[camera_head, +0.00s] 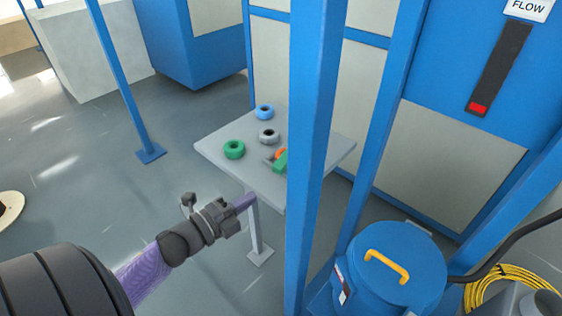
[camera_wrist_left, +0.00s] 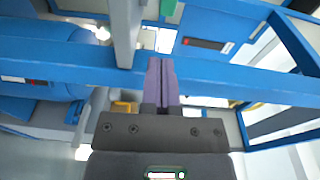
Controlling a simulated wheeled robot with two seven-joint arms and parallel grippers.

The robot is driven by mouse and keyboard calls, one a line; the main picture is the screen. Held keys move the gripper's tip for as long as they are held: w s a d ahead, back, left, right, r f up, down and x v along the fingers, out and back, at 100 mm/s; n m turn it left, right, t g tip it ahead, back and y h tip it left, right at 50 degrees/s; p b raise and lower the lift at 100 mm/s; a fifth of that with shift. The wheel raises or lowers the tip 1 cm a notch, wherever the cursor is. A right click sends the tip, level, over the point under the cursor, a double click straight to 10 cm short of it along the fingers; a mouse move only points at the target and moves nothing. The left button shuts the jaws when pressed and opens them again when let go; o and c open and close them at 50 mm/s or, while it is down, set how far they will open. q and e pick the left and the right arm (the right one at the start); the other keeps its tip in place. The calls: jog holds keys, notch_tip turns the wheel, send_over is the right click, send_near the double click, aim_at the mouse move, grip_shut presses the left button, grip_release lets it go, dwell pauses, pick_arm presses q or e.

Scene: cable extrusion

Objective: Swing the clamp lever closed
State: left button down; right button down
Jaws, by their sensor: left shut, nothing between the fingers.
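I cannot make out a clamp lever for certain in either view. A blue drum (camera_head: 400,262) with a yellow handle (camera_head: 386,266) on its lid stands at the lower right of the head view. A small pale and dark piece (camera_head: 343,284) shows on its left side, too small to identify. My left gripper (camera_head: 246,200) is shut and empty, with purple fingers, by the front edge of the small table, left of the blue post. Its shut fingers also show in the left wrist view (camera_wrist_left: 160,66). My right gripper is not in view.
A blue upright post (camera_head: 312,150) stands between my left gripper and the drum. The small grey table (camera_head: 225,135) holds a green, a grey and a blue ring, plus a green and orange item. A yellow coiled cable (camera_head: 490,285) lies right of the drum. Floor at left is open.

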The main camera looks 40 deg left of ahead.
aim_at(273, 169)
pick_arm(q)
jog(key=w+b, duration=0.1)
jog(key=w, duration=0.2)
jog(key=w+d+b, duration=0.1)
jog(key=w, duration=0.2)
jog(key=w+d, duration=0.1)
jog(key=w, duration=0.2)
jog(key=shift+r+b, duration=0.25)
jog(key=shift+b, duration=0.15)
jog(key=shift+w+d, duration=0.1)
jog(key=shift+w, duration=0.35)
jog(key=shift+r, duration=0.1)
jog(key=shift+a, duration=0.2)
jog(key=a, duration=0.3)
jog(key=shift+s, duration=0.3)
